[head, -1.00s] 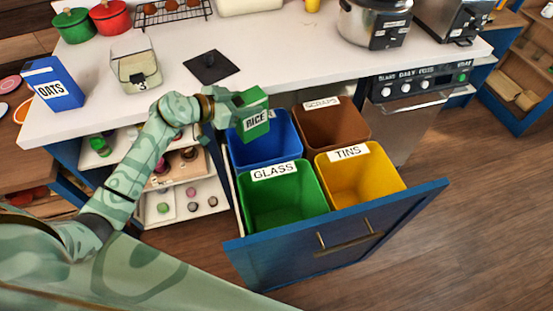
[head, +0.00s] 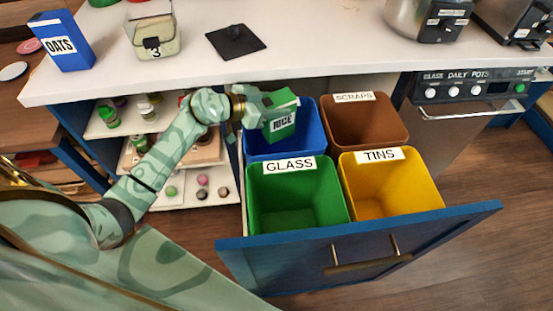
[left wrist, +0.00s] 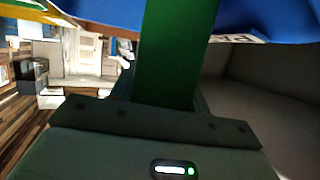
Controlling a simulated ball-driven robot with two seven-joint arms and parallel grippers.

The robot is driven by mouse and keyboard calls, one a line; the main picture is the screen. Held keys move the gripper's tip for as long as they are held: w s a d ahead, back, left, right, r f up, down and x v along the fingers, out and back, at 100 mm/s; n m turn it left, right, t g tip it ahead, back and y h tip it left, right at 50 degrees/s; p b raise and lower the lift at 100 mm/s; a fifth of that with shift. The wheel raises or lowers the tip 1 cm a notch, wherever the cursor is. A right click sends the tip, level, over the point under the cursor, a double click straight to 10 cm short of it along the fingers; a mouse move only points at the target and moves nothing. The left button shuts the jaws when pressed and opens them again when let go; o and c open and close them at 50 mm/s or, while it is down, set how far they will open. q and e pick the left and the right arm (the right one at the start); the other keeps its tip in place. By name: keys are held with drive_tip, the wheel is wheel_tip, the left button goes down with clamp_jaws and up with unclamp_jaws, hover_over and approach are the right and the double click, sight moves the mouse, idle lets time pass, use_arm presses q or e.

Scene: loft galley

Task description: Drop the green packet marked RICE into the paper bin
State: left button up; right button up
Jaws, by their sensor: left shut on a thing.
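The green packet marked RICE (head: 283,124) is held upright, slightly tilted, in my left gripper (head: 268,104), which is shut on it. In the head view the packet overlaps the back of the blue bin (head: 314,138) and hides its label. In the left wrist view the packet (left wrist: 170,55) rises from the jaws, with the blue bin (left wrist: 265,14) close by. Part of a white label (left wrist: 247,38) there seems to read "PA". I cannot tell how far the packet's lower end is below the rim. My right gripper is not in view.
The green GLASS bin (head: 295,195), brown SCRAPS bin (head: 365,125) and yellow TINS bin (head: 390,190) share the open blue drawer (head: 450,222). The white counter (head: 310,62) runs behind, with a blue OATS box (head: 62,42) and a dark mat (head: 236,40).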

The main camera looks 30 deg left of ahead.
use_arm(q)
drive_tip(key=o, duration=1.4)
drive_tip(key=shift+s+a+r+p, duration=0.2)
drive_tip(key=shift+s+r+p, duration=0.05)
drive_tip(key=shift+s+p, duration=0.05)
drive_tip(key=p+v, duration=0.5)
drive_tip(key=v, duration=1)
drive_tip(key=shift+s+r, duration=0.15)
drive_tip(key=shift+s, duration=0.1)
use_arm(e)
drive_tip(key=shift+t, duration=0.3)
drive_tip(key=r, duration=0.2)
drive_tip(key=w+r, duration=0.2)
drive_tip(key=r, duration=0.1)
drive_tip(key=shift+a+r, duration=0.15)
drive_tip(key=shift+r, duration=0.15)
